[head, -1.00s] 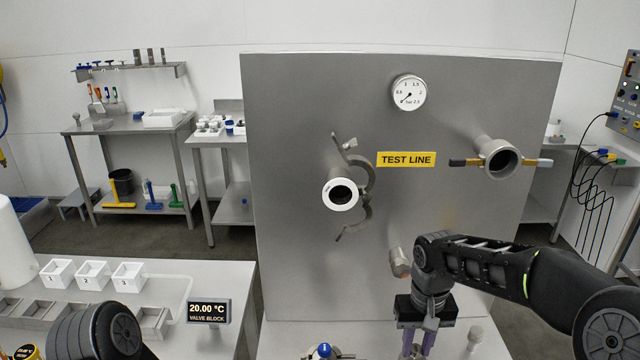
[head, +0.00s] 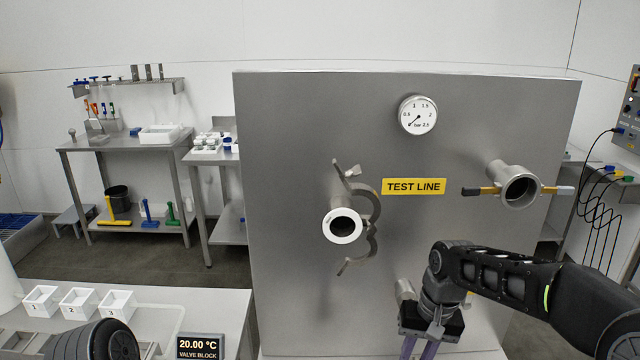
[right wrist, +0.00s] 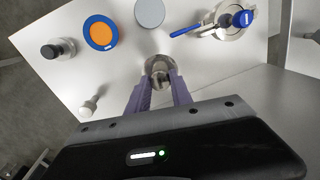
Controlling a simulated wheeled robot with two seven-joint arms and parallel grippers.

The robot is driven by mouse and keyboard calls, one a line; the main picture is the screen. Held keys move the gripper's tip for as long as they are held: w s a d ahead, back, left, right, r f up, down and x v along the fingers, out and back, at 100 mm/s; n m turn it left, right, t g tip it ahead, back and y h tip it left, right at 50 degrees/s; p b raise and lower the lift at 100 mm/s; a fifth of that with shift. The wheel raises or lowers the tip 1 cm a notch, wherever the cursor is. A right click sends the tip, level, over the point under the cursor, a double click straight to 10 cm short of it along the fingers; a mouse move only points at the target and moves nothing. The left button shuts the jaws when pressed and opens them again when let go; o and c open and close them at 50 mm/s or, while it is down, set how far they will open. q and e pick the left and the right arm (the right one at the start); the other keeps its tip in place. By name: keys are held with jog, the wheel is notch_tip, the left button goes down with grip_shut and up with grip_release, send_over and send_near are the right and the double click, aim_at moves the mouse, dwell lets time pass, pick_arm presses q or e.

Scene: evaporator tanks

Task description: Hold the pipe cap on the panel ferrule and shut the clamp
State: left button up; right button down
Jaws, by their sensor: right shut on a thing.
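The panel ferrule (head: 342,226) is a short pipe facing me with a pale ring-shaped face and an open dark bore. The clamp (head: 368,207) hangs open around it, its curved halves spread to the right. My right gripper (right wrist: 159,82) points down over the bench in front of the panel. Its purple fingers are shut on a small round steel piece, which looks like the pipe cap (right wrist: 160,66); the fingers partly hide it. In the head view, the right fingertips run off the bottom edge. My left gripper is out of view; only part of that arm shows at lower left.
The steel panel (head: 290,150) bears a gauge (head: 418,115), a TEST LINE label (head: 414,187) and another pipe (head: 519,187) at right. The right wrist view shows an orange-and-blue disc (right wrist: 100,31), a grey disc (right wrist: 149,12) and a blue-handled part (right wrist: 236,20) on the bench.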

jog(key=a+r+m+y, duration=0.1)
jog(key=r+m+t+y+b, duration=0.1)
jog(key=r+m, duration=0.1)
jog(key=s+a+r+m+y, duration=0.1)
jog(key=y, duration=0.1)
jog(key=shift+s+a+r+m+t+b, duration=0.1)
jog(key=shift+a+r+m+t+b, duration=0.2)
jog(key=shift+r+b, duration=0.1)
jog(key=s+a+r+m+t+h+b, duration=0.2)
jog(key=a+r+m+t+b, duration=0.65)
jog(key=m, duration=0.65)
jog(key=s+a+r+m+t+h+b, duration=0.4)
jog(key=r+m+t, duration=0.4)
jog(key=r+m, duration=0.5)
pick_arm(q)
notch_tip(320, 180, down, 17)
jog(key=b, duration=0.3)
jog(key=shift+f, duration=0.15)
pick_arm(e)
jog(key=w+m, duration=0.1)
jog(key=w, duration=0.6)
jog(key=shift+m+y, duration=0.3)
jog(key=shift+m, duration=0.1)
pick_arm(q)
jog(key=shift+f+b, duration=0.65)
pick_arm(e)
jog(key=shift+f, duration=0.1)
jog(key=shift+w+d, duration=0.1)
jog(key=shift+w, duration=0.7)
